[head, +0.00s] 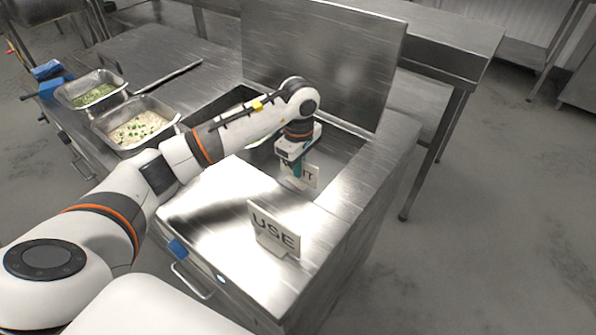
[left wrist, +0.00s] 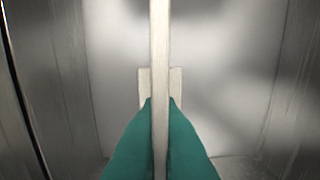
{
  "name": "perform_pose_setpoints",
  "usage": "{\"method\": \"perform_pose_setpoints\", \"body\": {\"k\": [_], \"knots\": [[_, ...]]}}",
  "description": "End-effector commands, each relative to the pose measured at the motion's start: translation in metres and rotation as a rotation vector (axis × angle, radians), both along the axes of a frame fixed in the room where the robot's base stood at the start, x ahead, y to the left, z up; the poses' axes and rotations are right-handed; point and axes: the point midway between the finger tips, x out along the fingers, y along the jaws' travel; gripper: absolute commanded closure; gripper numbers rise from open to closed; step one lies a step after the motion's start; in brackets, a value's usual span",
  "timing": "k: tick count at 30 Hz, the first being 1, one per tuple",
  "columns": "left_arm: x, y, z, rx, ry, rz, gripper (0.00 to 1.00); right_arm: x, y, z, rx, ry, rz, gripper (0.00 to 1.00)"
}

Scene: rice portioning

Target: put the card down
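My left gripper (head: 297,168) points down in the head view, with teal fingers closed on both sides of a white card (head: 311,176). Part of the card's lettering shows, ending in "IT"; the rest is hidden by the gripper. In the left wrist view the card (left wrist: 160,50) is seen edge-on as a pale upright strip between the teal fingertips (left wrist: 161,103), with its wider foot behind them. The card is at the open steel well (head: 345,148); I cannot tell whether its foot touches anything. My right gripper is not in view.
A second card reading "USE" (head: 274,232) stands on the steel counter (head: 215,195) near the front. A raised steel lid (head: 330,60) stands behind the well. A rice tray (head: 136,126) and a tray of greens (head: 91,90) sit at the left.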

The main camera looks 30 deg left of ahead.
Motion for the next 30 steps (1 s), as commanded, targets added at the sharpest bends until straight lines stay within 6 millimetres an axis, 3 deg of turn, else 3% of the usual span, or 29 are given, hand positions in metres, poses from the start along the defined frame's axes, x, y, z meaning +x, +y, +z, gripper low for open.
{"method": "perform_pose_setpoints", "body": {"k": [4, 15, 18, 20, 30], "knots": [[-0.001, -0.001, -0.022, -0.001, 0.003, -0.001, 1.00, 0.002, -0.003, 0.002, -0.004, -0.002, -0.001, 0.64], [0.000, 0.000, -0.028, 0.001, 0.000, -0.001, 1.00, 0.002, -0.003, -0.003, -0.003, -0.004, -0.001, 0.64], [0.000, 0.000, -0.026, 0.000, 0.000, -0.001, 0.81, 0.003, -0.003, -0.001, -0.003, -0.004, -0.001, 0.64], [0.000, 0.000, -0.026, 0.000, 0.000, -0.001, 0.74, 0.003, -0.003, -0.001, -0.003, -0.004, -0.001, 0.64], [0.000, 0.000, -0.021, 0.000, 0.000, -0.001, 0.74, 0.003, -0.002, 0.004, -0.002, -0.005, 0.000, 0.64]]}}
